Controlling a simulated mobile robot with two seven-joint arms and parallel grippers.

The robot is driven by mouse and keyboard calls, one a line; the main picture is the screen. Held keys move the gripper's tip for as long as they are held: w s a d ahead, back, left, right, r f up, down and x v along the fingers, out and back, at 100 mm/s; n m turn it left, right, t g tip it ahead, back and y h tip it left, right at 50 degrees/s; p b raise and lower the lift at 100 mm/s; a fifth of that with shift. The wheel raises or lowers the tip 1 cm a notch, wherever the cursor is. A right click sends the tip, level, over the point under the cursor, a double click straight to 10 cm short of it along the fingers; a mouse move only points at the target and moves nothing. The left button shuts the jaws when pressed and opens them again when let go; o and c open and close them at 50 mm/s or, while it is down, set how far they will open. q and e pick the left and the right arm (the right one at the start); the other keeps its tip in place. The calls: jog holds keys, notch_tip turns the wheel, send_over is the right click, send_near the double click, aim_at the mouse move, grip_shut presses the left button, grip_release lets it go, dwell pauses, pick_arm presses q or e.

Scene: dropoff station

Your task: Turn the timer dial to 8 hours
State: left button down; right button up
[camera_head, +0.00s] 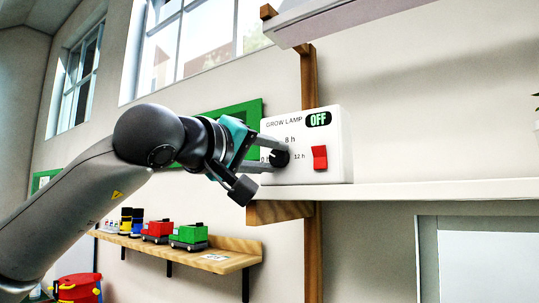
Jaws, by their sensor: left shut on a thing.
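The white timer box (335,150) is marked GROW LAMP and stands on a white shelf. Its black dial (281,158) is on the front, with 8 h printed above it, 12 h to its right and a partly hidden 0 to its left. A small white mark on the dial appears to point up and left, but the fingers partly cover that side. My left gripper (276,155) comes in from the left and is shut on the dial. My right gripper is not in view.
A red switch (320,157) sits right of the dial on the box. The white shelf (430,190) is clear to the right. A lower wooden shelf (225,265) holds toy trucks, including a red one (157,231) and a green one (189,236). A wooden post stands behind the box.

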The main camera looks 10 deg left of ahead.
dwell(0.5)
pick_arm(q)
jog(key=shift+c, duration=2.3)
grip_release()
jog(key=shift+s, duration=0.1)
jog(key=b+v, duration=0.4)
jog(key=v, duration=1.1)
